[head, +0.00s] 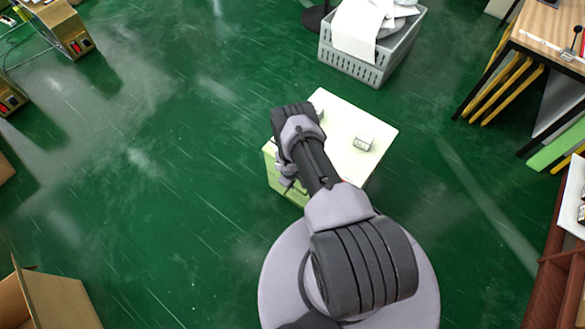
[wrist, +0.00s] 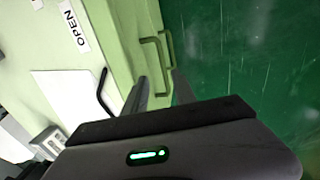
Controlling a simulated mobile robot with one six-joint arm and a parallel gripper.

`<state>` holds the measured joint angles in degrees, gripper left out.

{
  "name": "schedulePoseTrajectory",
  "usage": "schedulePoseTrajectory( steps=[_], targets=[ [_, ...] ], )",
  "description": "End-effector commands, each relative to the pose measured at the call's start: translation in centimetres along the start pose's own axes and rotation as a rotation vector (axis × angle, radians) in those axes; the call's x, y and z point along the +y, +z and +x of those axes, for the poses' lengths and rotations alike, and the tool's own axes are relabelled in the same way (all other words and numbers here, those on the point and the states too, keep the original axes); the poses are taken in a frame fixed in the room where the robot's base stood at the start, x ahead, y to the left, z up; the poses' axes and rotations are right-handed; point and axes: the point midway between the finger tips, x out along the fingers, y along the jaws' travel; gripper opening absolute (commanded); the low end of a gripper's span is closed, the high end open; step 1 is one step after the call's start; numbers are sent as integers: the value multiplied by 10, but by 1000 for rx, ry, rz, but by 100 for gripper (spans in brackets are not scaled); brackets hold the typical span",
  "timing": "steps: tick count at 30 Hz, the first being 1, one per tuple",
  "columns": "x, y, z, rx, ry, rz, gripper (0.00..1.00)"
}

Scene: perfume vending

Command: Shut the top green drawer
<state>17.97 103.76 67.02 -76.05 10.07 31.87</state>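The small cabinet (head: 348,165) stands in the middle of the head view, with a pale top and light green drawer fronts on its left side. In the wrist view the green cabinet (wrist: 118,30) fills the left part, and two green drawer handles (wrist: 152,48) show close together on its front. My gripper (head: 286,180) is beside the drawer fronts.
A grey crate (head: 372,62) stands behind, a wooden table (head: 552,28) at upper right and a cardboard box (head: 60,302) at lower left. Green floor left of the cabinet is clear.

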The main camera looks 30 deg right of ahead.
Motion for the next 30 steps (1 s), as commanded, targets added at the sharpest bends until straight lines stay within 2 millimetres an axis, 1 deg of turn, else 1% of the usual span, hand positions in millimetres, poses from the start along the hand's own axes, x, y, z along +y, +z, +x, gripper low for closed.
schedulePoseTrajectory(
  steps=[1, 3, 6, 9, 12, 14, 27, 29, 30],
  targets=[
    [2, 0, -26, 0, -1, -1, 33],
    [2, 0, -46, -1, -1, -3, 33],
    [2, 0, -70, 0, 0, -1, 33],
    [2, 0, -87, 0, 0, -1, 33],
    [1, 0, -96, 0, 0, -1, 33],
    [1, 0, -98, 0, 0, 1, 33],
    [0, 0, -96, 0, 0, 1, 33],
    [4, -4, -100, 3, 6, 6, 33],
    [12, -12, -108, 9, 17, 15, 33]
  ],
)
